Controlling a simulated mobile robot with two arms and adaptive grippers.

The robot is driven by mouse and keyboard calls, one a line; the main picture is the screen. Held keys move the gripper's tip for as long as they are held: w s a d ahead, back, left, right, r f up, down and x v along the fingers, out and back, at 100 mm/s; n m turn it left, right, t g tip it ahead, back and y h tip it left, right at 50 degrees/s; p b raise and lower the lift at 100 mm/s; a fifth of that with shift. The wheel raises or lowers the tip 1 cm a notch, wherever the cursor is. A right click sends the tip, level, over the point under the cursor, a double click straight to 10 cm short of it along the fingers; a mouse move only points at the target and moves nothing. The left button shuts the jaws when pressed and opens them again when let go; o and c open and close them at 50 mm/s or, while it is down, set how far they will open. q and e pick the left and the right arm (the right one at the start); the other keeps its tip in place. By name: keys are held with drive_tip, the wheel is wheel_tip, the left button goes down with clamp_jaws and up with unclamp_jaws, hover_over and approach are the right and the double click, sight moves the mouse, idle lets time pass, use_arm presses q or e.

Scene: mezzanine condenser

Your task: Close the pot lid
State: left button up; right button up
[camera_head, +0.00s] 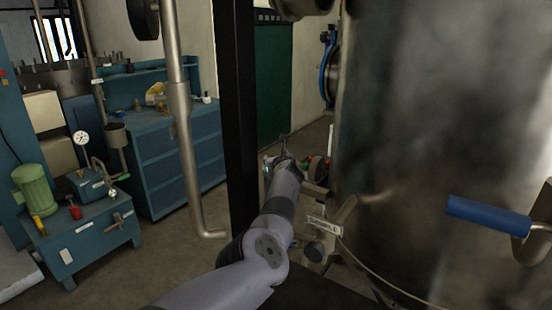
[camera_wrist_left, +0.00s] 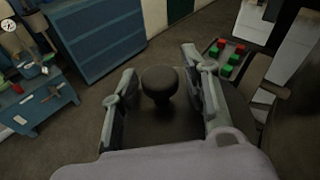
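A large brushed-metal vessel (camera_head: 430,130) fills the right side of the head view; no lid can be made out on it. A blue handle (camera_head: 490,214) on a bent metal bar stands out at its front right. My left gripper (camera_head: 284,148) is beside the vessel's lower left, small and partly hidden by its own arm. In the left wrist view its two fingers (camera_wrist_left: 163,84) are wide apart. A dark round knob (camera_wrist_left: 160,80) shows between them with gaps on both sides; its depth cannot be told. My right gripper is out of view.
A labelled bracket with a pipe (camera_head: 345,212) juts from the vessel near my left arm. A dark post (camera_head: 234,110) and a hanging pipe (camera_head: 182,120) stand left of it.

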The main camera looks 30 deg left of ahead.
use_arm(q)
drive_tip(key=shift+o, duration=0.4)
drive_tip(key=shift+r, duration=0.1)
wheel_tip(320, 180, up, 10)
drive_tip(key=shift+f, duration=0.1)
drive_tip(key=shift+f, duration=0.15)
idle(0.5)
